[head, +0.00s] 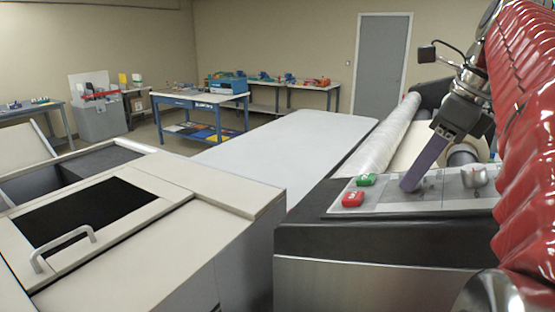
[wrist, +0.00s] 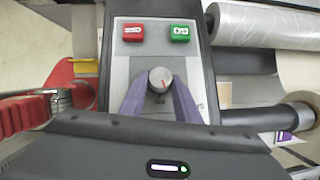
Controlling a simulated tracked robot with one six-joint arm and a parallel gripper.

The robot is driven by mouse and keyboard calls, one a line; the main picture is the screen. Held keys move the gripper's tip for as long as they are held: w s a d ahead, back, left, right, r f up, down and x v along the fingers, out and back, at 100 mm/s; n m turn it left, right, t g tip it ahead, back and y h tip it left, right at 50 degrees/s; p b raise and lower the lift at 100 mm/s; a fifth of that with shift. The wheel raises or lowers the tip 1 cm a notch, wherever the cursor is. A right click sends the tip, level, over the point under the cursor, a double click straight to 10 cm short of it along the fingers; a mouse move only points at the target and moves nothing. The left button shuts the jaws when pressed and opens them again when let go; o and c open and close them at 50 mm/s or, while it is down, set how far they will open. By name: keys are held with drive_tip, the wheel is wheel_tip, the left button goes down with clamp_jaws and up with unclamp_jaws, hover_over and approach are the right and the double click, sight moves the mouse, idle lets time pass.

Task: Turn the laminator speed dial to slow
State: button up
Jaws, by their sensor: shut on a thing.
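The laminator control panel (head: 440,200) is at the right in the head view and fills the middle of the wrist view (wrist: 123,68). My gripper is shut on this dial. In the head view my gripper (head: 409,187) reaches down to the panel and its fingers hide the held dial. A second grey knob (head: 474,177) stands to the right there. The printing around the held dial is too small or covered to read.
A red button (head: 352,199) and a green button (head: 366,180) are on the panel near my fingers. A clear film roll (head: 385,135) lies behind the panel. A long white table (head: 290,145) and a beige cabinet (head: 150,250) are to the left.

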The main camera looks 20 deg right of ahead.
drive_tip(key=shift+w+d+n+g+y, duration=0.1)
drive_tip(key=shift+n+g+y, duration=0.4)
drive_tip(key=shift+n, duration=0.35)
drive_tip(key=shift+w+d+n+g+y, duration=0.1)
drive_tip(key=shift+n+g+y, duration=0.35)
drive_tip(key=shift+n, duration=0.4)
drive_tip(key=o, duration=1)
drive_tip(key=shift+o, duration=0.2)
